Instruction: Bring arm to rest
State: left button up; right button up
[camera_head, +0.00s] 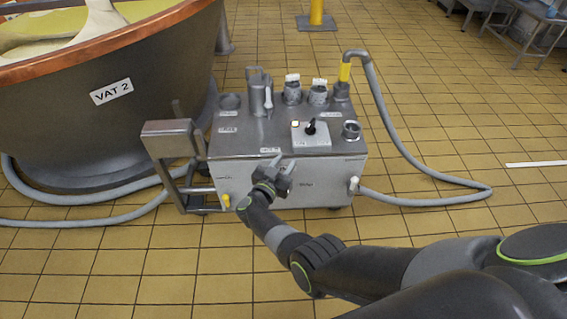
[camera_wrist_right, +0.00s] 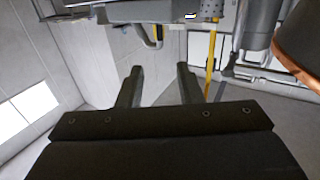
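My right arm comes in from the lower right of the head view. Its gripper (camera_head: 275,172) is in front of the metal cart (camera_head: 335,175), over the upper part of the cart's front face. I cannot tell whether it touches the cart. In the right wrist view the two fingers of this gripper (camera_wrist_right: 159,88) stand apart with nothing between them, so it is open and empty. My left gripper is in neither view.
The cart carries a control box with a black knob (camera_head: 310,128), jars (camera_head: 292,93), a metal jug (camera_head: 260,95) and a yellow-ended hose (camera_head: 375,90). A copper-rimmed vat marked VAT 2 (camera_head: 60,110) stands at left. Grey hoses (camera_head: 85,198) lie on the tiles. Floor at right is mostly clear.

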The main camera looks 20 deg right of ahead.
dwell(0.4)
